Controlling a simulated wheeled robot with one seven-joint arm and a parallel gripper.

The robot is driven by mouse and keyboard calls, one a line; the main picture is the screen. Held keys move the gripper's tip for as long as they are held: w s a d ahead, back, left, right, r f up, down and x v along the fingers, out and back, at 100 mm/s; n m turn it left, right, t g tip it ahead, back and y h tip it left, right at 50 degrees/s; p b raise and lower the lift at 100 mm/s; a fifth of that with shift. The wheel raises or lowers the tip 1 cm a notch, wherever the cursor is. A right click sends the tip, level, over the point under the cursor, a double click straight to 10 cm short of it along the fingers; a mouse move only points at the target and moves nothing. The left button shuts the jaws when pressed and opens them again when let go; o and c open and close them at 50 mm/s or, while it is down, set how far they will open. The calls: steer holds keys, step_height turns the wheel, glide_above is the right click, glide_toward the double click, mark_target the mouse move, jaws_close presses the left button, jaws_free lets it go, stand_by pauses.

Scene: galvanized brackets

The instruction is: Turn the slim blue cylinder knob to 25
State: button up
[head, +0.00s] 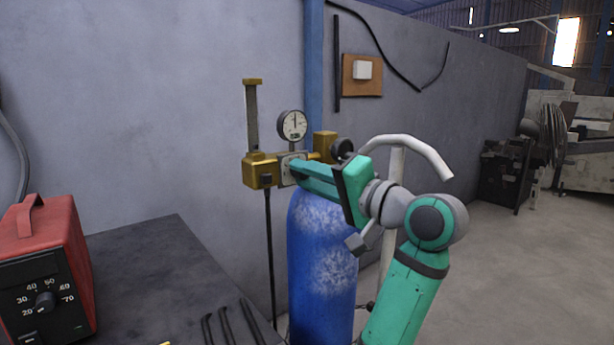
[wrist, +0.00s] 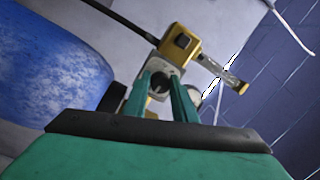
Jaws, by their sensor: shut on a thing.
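The slim blue cylinder (head: 322,265) stands beside the table, its paint worn white in patches; it also fills the left of the wrist view (wrist: 50,70). A brass regulator (head: 262,172) with a pale dial plate sits at its top. The knob (wrist: 158,86) shows as a small dark round shape on that plate in the wrist view. My gripper (head: 293,170) reaches in from the right with its green fingers on either side of the knob, shut on it. In the head view the fingers hide the knob and most of its scale, so its setting cannot be read.
A round pressure gauge (head: 292,125) and an upright flow tube (head: 252,115) rise close above the gripper. A red box (head: 45,240) with its own numbered dial stands on the dark table (head: 150,265) at left. A pale curved handle (head: 410,146) is behind my arm.

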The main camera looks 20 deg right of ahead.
steer(key=o, duration=1)
steer(key=shift+o, duration=0.2)
steer(key=v, duration=1)
steer(key=shift+s+d, duration=0.2)
steer(key=shift+s, duration=0.15)
